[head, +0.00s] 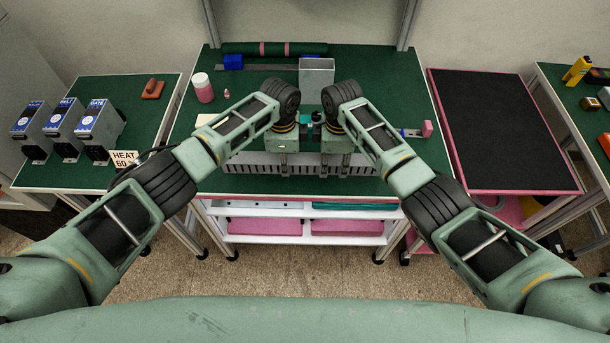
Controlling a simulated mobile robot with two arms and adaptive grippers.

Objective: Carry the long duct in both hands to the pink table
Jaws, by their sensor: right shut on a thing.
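The long duct (250,166) is a grey slotted strip lying across the front of the green table, parallel to its front edge. My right gripper (335,163) is over the duct right of its middle and shut on it. My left gripper (289,162) is over the duct just left of the right one. Its fingertips are at the duct, but I cannot tell whether they are shut. The grippers hide part of the duct. The pink table (478,191) stands to the right, with a black mat (500,130) on top and its surface clear.
The green table (390,75) also holds a grey bin (317,72), a pink jar (203,88), and a rolled green-pink item (275,48) at the back. Blue-topped units (64,116) stand on the left table. A narrow gap separates the green and pink tables.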

